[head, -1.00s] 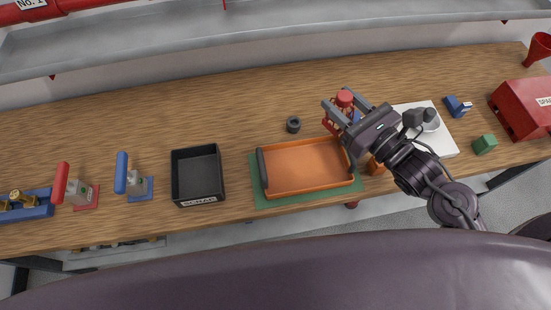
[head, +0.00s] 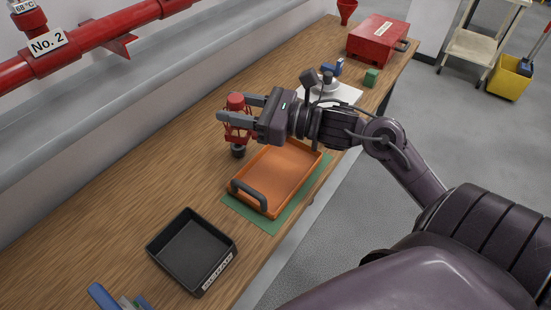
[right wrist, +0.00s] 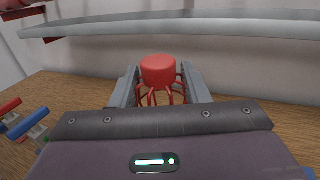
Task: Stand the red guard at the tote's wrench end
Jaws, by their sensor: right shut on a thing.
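The red guard (head: 237,130), a wire cage with a solid red cap, is upright between the fingers of my right gripper (head: 235,108), which is shut on it. The guard also shows in the right wrist view (right wrist: 158,72), cap up between the fingers. It appears held above the bench, over or just behind a small dark ring (head: 238,151); the exact gap cannot be told. The orange tote (head: 262,208), with a dark handle at its near end, lies on a green mat (head: 275,226), to the right of and nearer than the guard. My left gripper is not in view.
A black labelled bin (head: 160,248) stands nearer, left of the tote. A white board (head: 345,93), a blue item (head: 339,66), a green block (head: 371,77) and a red case (head: 378,38) are farther right. Bare wood lies left of the guard.

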